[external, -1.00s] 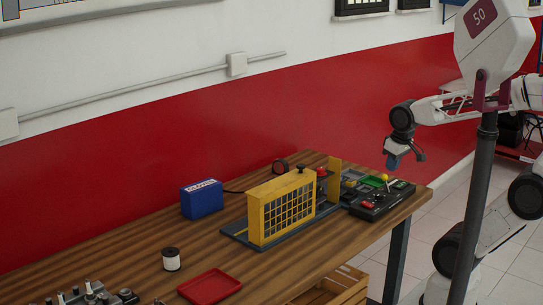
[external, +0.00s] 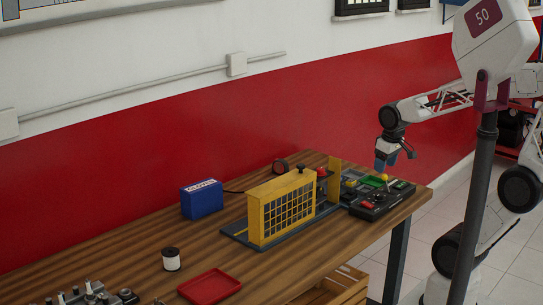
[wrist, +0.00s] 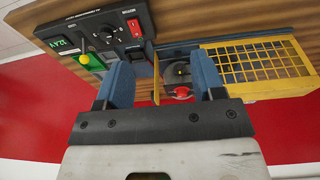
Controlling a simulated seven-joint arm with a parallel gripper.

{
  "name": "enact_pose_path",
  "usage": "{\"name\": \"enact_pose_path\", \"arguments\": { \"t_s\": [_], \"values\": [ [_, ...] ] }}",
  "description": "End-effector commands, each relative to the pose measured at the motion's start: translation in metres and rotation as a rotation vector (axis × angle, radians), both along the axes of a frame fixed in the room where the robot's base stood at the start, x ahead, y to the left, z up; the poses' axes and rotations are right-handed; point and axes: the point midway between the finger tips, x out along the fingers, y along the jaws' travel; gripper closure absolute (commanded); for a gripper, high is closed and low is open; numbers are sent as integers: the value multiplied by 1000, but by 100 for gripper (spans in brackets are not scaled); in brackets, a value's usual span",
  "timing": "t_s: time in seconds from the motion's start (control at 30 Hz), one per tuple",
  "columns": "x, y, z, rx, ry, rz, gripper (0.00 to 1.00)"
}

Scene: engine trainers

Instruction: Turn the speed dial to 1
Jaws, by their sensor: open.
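The black control panel (external: 372,207) sits at the far right end of the bench. In the wrist view, a round black dial with a light pointer (wrist: 105,34) sits on the panel (wrist: 120,15), beyond and left of my fingers; I take it to be the speed dial. Its scale and setting are too small to read. My gripper (external: 393,160) hangs above the panel. In the wrist view, my gripper (wrist: 163,68) is open, its two blue fingers apart with nothing held between them. The dial is not touched.
A red rocker switch (wrist: 134,28), a yellow knob (wrist: 84,60) and a small display (wrist: 62,42) are close to the dial. The yellow mesh guard (external: 282,207) and an upright yellow plate (external: 334,176) stand left of the panel. Bare bench (external: 130,250) lies further left.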

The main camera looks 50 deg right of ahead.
Motion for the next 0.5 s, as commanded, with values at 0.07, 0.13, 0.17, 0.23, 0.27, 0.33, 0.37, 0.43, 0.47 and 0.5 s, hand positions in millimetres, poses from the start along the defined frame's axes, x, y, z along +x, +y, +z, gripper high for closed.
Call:
{"name": "enact_pose_path", "arguments": {
  "t_s": [0.07, 0.13, 0.17, 0.23, 0.27, 0.33, 0.37, 0.43, 0.47, 0.5],
  "values": [
    [15, -14, -9, -2, 22, -4, 38],
    [27, -25, -18, -3, 38, -3, 38],
    [32, -31, -21, -4, 44, -4, 38],
    [43, -43, -31, -4, 61, -2, 38],
    [47, -49, -35, -4, 67, -2, 38],
    [58, -62, -45, -3, 83, -1, 38],
    [62, -68, -49, -2, 89, 0, 38],
    [71, -82, -60, 0, 104, 1, 38],
    [75, -89, -65, 1, 112, 2, 38],
    [80, -97, -72, 3, 119, 3, 38]
  ]
}}
